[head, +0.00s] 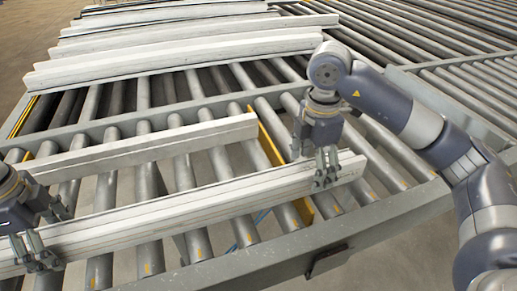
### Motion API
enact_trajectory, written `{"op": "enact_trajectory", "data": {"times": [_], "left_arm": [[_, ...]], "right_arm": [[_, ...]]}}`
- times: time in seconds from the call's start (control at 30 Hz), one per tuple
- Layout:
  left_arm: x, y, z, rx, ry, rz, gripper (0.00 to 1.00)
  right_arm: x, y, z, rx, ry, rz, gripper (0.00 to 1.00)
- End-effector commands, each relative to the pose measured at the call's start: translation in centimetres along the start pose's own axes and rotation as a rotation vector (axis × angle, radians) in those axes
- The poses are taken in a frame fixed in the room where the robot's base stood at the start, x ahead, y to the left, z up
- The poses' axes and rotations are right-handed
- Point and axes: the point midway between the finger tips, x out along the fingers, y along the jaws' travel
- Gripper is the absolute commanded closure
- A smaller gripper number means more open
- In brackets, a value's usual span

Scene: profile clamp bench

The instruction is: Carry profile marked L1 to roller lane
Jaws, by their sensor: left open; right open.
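A long white profile (190,212) lies across the rollers at the front, running from lower left to the right middle. I cannot read a mark L1 on any profile. My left gripper (36,252) is open at the left end of this front profile. My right gripper (326,172) is open at its right end, fingers pointing down at it. Whether the fingers touch the profile I cannot tell. A shorter white profile (150,147) lies behind it on the rollers, apart from both grippers.
Several more white profiles (175,52) lie side by side on the rollers at the back left. A grey frame rail (270,252) edges the front, and another rail (200,106) crosses behind the shorter profile. Yellow strips (268,140) stand between rollers. Bare rollers (430,30) fill the back right.

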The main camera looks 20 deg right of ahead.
Motion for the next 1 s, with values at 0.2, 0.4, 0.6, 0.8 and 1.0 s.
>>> {"op": "enact_trajectory", "data": {"times": [0.2,0.4,0.6,0.8,1.0], "left_arm": [[-2.0,-0.1,0.1,0.0,-0.001,-0.005,0.22],[-4.5,-0.1,0.1,-0.001,-0.001,-0.005,0.22],[-7.0,-0.1,0.1,-0.002,-0.001,-0.004,0.22],[-9.4,0.0,0.1,-0.002,-0.001,-0.004,0.22],[-11.1,0.0,0.0,-0.001,-0.001,-0.002,0.22]], "right_arm": [[0.0,0.0,0.0,0.0,0.0,0.0,0.22],[0.0,0.0,0.0,0.0,0.0,0.0,0.22],[0.0,0.0,0.0,0.0,0.0,0.0,0.22],[0.0,0.0,0.0,0.0,0.0,0.0,0.22],[0.0,0.0,0.0,0.0,0.0,0.0,0.22]]}}
